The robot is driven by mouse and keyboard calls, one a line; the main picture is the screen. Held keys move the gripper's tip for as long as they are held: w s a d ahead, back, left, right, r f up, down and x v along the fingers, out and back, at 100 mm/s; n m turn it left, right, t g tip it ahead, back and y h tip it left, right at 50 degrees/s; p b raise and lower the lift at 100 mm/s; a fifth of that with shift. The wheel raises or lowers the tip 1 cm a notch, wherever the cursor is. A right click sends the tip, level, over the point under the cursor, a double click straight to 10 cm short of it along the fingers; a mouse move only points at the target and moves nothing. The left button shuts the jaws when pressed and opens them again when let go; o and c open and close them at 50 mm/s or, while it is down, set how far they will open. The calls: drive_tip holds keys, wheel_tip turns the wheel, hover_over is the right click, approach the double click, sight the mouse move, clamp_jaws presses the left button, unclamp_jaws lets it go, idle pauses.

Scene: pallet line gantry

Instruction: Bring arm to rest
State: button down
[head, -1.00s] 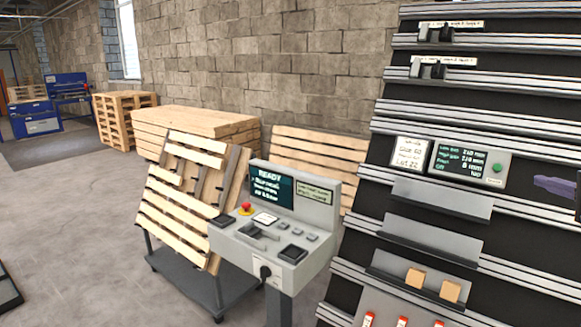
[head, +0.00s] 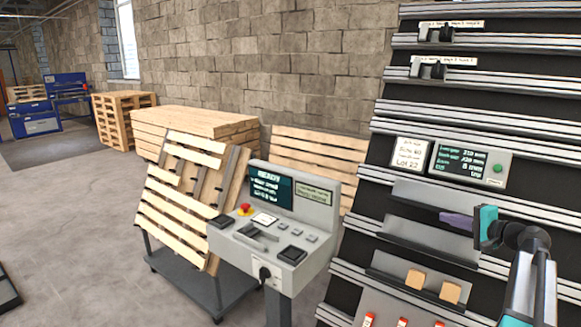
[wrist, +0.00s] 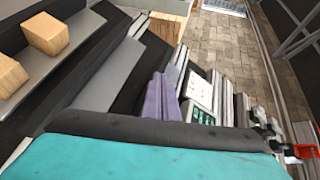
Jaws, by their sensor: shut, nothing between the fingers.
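My gripper (head: 446,219) shows in the head view at the right, in front of the slanted black rack. Its purple fingers point left and are shut with nothing between them. Its teal body and my grey arm come in from the lower right. In the wrist view, the purple fingers (wrist: 160,98) stand together beyond the teal and dark housing. The fingers overlap a grey shelf in the picture; I cannot tell if they touch it.
The rack holds a display box (head: 468,164), grey ledges (head: 443,197), two wooden blocks (head: 415,279) and black clamp-like tools (head: 428,68). A control console (head: 290,215) stands left of it, before a tilted pallet (head: 185,205). The floor (head: 70,240) at left is mostly clear.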

drive_tip(key=w+a+f+n+g+y, duration=0.2)
drive_tip(key=a+f+g, duration=0.3)
drive_tip(key=a+f, duration=1.65)
drive_tip(key=s+a+f+n+g, duration=0.1)
drive_tip(key=s+a+f+g, duration=0.1)
drive_tip(key=s+a+f, duration=0.4)
drive_tip(key=s+a+f+g, duration=0.1)
drive_tip(key=a+f, duration=0.3)
drive_tip(key=f, duration=0.4)
drive_tip(key=s+a+f+n+g, duration=0.1)
drive_tip(key=s+a+f+g, duration=0.1)
drive_tip(key=s+a+f, duration=0.4)
drive_tip(key=s+a+f+n+g+h, duration=0.1)
drive_tip(key=s+a+f+n+g, duration=0.2)
drive_tip(key=s+f, duration=0.65)
drive_tip(key=s+a+f+n+g+h, duration=0.1)
drive_tip(key=s+a+f+g, duration=0.3)
drive_tip(key=s+f, duration=0.55)
drive_tip(key=s+d+f+n+g+h, duration=0.1)
drive_tip(key=s+d+n+h, duration=0.1)
drive_tip(key=s, duration=0.6)
drive_tip(key=s+d+f+n+g+h, duration=0.1)
drive_tip(key=s+d+n+g+h, duration=0.1)
drive_tip(key=s, duration=0.7)
drive_tip(key=d+n+h, duration=0.1)
drive_tip(key=d, duration=0.1)
drive_tip(key=shift+d+f+n, duration=0.15)
drive_tip(key=shift+d+n, duration=0.15)
drive_tip(key=shift+d, duration=0.1)
